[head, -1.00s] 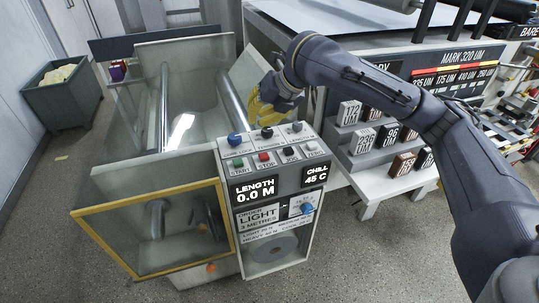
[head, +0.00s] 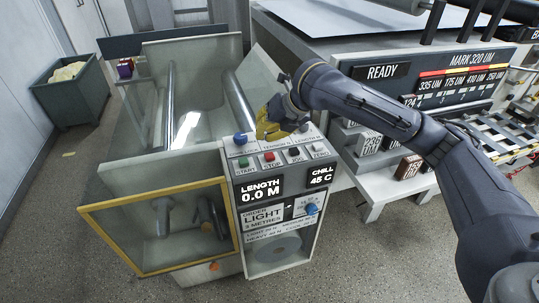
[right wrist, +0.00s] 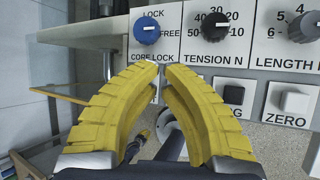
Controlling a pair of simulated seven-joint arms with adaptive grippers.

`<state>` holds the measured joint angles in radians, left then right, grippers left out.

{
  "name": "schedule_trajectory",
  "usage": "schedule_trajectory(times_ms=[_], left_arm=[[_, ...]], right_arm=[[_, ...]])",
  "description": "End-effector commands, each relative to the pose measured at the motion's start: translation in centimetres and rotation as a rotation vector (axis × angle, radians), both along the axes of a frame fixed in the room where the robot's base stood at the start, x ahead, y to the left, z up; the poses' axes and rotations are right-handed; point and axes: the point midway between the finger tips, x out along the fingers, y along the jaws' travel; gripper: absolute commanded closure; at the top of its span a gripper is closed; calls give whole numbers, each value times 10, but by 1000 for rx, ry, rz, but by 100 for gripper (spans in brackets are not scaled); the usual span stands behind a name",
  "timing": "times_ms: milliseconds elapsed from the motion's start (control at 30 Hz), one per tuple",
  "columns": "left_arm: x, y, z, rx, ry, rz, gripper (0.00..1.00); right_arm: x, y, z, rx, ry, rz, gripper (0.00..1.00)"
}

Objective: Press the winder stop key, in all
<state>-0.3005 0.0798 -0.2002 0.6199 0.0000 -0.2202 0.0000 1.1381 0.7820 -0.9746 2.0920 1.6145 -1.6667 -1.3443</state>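The winder's control box (head: 273,215) has a front row of keys: a green START key (head: 243,162), a red STOP key (head: 269,157), a black JOG key (head: 294,152) and a white ZERO key (head: 319,148). My right gripper (head: 266,132) is over the knob row behind the keys, hiding part of the middle knob. In the right wrist view its yellow fingers (right wrist: 160,68) meet at the tips, empty, just below the core lock and tension knobs. They hide the STOP key there; the JOG key (right wrist: 233,95) shows right of them. My left gripper is out of view.
A blue core lock knob (head: 240,138) stands left of the gripper. The length display (head: 261,190) reads 0.0 M; chill reads 45 C. A glass-panelled winder (head: 160,225) is at left, and stepped racks of labelled blocks (head: 368,142) stand at right.

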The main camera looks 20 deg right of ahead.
Motion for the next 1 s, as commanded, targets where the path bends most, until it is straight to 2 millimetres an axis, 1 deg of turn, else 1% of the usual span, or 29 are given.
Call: schedule_trajectory(times_ms=[33, 200, 400, 600, 867, 900, 933, 1000], left_arm=[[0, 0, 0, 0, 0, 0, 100], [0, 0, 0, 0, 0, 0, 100], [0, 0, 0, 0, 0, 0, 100], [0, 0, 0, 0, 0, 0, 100], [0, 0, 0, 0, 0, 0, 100], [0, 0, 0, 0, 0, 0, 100], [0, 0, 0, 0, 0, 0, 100], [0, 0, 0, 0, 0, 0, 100]], right_arm=[[0, 0, -7, 1, 2, 0, 100], [0, 0, -21, -1, 0, 0, 100], [0, 0, -31, 0, 0, 0, 100], [0, 0, -35, 0, 0, 1, 100], [0, 0, -35, 0, 0, 1, 100], [0, 0, -35, 0, 0, 1, 96], [0, 0, -35, 0, 0, 1, 100], [0, 0, -35, 0, 0, 1, 100]])
